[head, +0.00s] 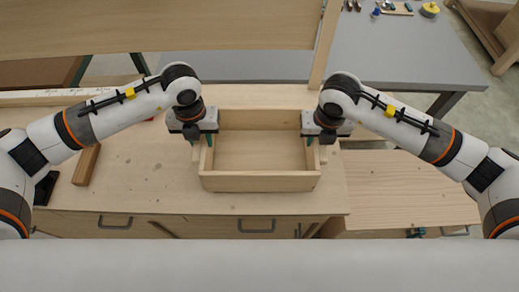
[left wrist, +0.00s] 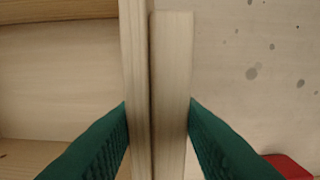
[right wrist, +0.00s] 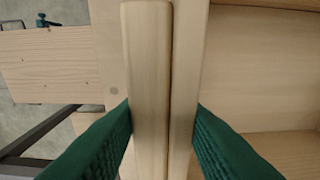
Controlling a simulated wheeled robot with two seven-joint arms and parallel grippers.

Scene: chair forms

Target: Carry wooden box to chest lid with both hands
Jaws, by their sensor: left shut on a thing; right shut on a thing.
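The wooden box (head: 260,181) is open-topped and empty, and sits level over the right part of the workbench. My left gripper (head: 203,143) is shut on its left side wall; the left wrist view shows the green fingers on both sides of the wall and its handle strip (left wrist: 172,90). My right gripper (head: 317,143) is shut on the right side wall, with a similar strip (right wrist: 147,90) between its fingers. I cannot tell whether the box touches the bench. A planked wooden top (head: 405,190) at the right, beyond the bench edge, looks like the chest lid.
The workbench (head: 130,185) has drawers with handles at the front. A wood block (head: 86,165) and a dark object (head: 46,187) lie at its left. A grey table (head: 430,50) with small tools stands behind. The planked top looks clear.

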